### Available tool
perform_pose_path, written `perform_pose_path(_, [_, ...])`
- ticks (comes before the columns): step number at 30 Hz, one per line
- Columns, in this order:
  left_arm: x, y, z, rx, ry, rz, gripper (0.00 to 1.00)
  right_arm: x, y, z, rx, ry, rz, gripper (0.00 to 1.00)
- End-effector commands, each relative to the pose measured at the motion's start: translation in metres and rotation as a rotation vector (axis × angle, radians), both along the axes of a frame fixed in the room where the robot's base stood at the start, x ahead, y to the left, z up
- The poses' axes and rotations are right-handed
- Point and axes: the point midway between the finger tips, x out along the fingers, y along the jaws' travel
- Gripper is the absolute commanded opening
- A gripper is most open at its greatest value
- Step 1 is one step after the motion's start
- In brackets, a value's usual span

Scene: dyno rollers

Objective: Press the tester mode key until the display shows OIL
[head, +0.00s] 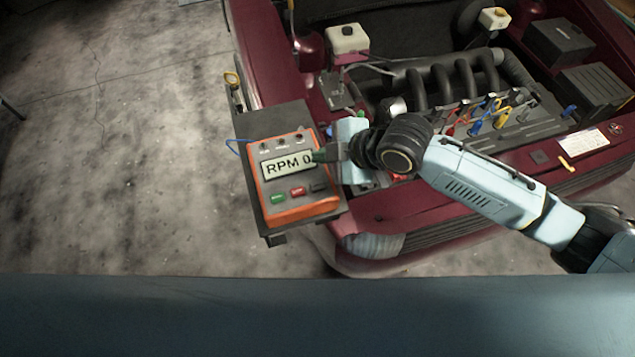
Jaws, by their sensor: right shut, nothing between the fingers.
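The orange tester (296,212) rests on a dark stand at the left front corner of the red car. Its display (288,165) reads "RPM 0", with the last part close to my gripper. Below the display are a green key (278,198), a red key (297,191) and a dark key (318,187); I cannot read any labels on them. My right gripper (318,157) is shut and empty, its fingertips at the display's right edge, above the dark key. I cannot tell whether it touches the tester. My left gripper is not in view.
The dark stand (285,120) carries the tester, and a blue lead (238,142) runs from its left side. The concrete floor (110,170) at left is clear.

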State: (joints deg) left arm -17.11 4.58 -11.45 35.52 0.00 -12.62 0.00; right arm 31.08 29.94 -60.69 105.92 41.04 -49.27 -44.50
Motion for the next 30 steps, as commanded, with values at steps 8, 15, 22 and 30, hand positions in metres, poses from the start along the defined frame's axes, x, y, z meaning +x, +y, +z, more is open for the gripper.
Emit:
perform_pose_path(8, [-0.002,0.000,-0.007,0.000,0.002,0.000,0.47,0.000,0.000,-0.007,0.001,0.000,-0.002,0.00])
perform_pose_path(15, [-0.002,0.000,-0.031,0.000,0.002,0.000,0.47,0.000,0.000,-0.029,0.001,0.000,-0.002,0.00])
perform_pose_path(22, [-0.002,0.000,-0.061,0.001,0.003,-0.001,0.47,0.000,0.000,-0.058,0.001,0.000,-0.002,0.00])
perform_pose_path(30, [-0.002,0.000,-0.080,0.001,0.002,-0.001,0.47,0.000,0.000,-0.085,0.001,0.001,-0.001,0.00])
